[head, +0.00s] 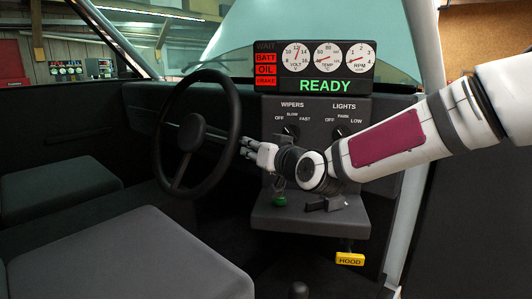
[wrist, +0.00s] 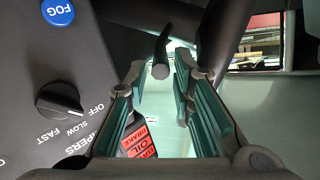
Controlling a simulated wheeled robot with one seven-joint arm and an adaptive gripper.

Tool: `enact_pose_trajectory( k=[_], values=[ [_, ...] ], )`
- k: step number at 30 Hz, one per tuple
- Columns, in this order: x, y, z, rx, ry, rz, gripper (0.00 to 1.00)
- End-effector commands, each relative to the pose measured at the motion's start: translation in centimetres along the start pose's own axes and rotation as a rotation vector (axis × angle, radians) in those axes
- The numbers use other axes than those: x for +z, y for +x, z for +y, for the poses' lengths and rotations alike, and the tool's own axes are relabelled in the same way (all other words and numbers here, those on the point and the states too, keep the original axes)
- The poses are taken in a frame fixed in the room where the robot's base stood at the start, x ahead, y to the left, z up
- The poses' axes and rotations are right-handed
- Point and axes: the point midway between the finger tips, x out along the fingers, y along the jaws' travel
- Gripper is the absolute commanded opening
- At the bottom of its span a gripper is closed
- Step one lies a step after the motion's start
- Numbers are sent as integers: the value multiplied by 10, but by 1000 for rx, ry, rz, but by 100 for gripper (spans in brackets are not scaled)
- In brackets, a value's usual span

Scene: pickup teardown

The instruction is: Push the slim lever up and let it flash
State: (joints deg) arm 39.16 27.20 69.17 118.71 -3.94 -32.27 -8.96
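In the wrist view a slim dark lever (wrist: 162,48) with a rounded end stands at the far end of my gripper (wrist: 158,74). Its tip shows in the gap between the two teal-padded fingers, which are spread apart. I cannot tell whether either finger touches it. In the head view my gripper (head: 249,149) is just right of the steering wheel rim, in front of the dash. The lever is not clearly visible there, hidden by the wheel and gripper. The display panel (head: 313,67) reads READY in green, with BATT, OIL and BRAKE lit red.
The steering wheel (head: 236,105) is close on the gripper's left. The wipers knob (wrist: 62,103) and blue FOG button (wrist: 58,12) are on the dash beside it. The lights knob (head: 339,133) is to the right. A yellow HOOD handle (head: 350,259) hangs below.

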Motion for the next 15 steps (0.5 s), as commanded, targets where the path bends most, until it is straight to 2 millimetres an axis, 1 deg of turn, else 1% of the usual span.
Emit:
enact_pose_trajectory(
  k=[1, 6, 10, 15],
  values=[
    [-1, -8, 2, 4, -2, 1, 22],
    [0, -31, 1, 3, -3, 0, 22],
    [-1, -44, 2, 3, 0, 1, 22],
    [0, -56, 1, 2, 1, 1, 22]
  ],
)
